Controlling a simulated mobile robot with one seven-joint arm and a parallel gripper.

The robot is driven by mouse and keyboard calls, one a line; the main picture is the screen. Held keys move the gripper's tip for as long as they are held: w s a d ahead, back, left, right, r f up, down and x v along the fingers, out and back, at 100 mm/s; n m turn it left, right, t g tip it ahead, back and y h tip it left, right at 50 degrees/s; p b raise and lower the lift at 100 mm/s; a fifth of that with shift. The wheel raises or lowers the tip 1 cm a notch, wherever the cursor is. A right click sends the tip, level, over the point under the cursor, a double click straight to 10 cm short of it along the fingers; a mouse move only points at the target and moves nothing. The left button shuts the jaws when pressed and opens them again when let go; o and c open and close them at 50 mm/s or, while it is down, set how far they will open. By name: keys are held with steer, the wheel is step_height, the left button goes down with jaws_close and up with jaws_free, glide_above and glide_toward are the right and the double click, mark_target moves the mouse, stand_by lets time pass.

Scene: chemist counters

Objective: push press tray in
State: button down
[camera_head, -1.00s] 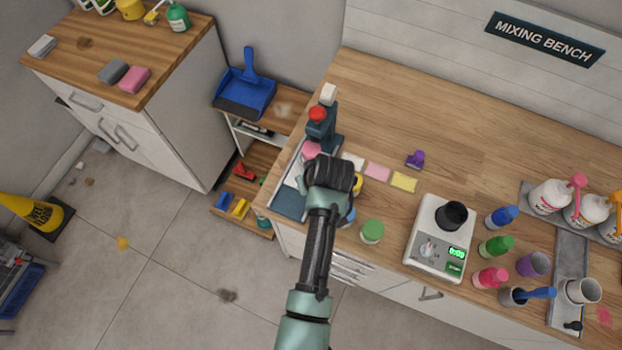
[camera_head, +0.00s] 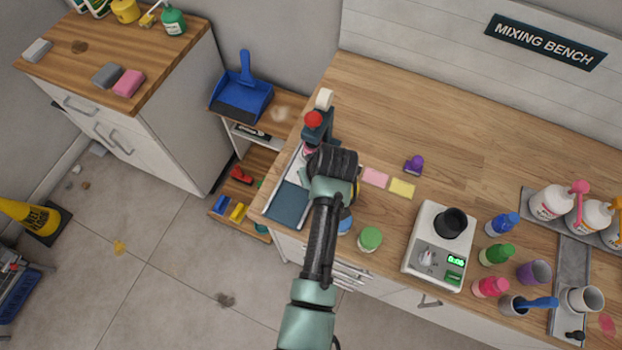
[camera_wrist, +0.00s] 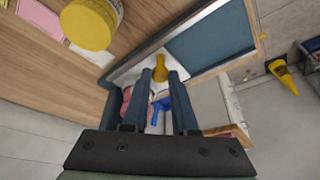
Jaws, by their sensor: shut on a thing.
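The press (camera_head: 318,130), dark with a red knob and a pale top, stands at the left end of the bench. Its tray, metal-rimmed with a blue mat (camera_head: 288,203), lies in front of it near the bench's left edge. My gripper (camera_head: 328,165) is at the tray's right side, just in front of the press, and hides part of both. In the wrist view the tray's rim and blue mat (camera_wrist: 210,40) show beyond the fingers. A small brass-coloured knob (camera_wrist: 160,69) by the rim sits between my fingertips (camera_wrist: 161,74), which appear shut on it.
A green-lidded jar (camera_head: 369,239) and a yellow-lidded jar (camera_wrist: 90,24) are close to my gripper. Pink (camera_head: 375,177) and yellow (camera_head: 401,188) cards lie to its right. A scale (camera_head: 439,246) and bottles stand further right.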

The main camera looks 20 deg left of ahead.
steer(key=shift+w+d+r, duration=0.15)
steer(key=shift+w+r, duration=0.05)
steer(key=c, duration=0.7)
jaws_free()
steer(key=shift+f, duration=0.1)
steer(key=shift+s, duration=0.1)
steer(key=b+v, duration=0.1)
steer(key=v, duration=1.2)
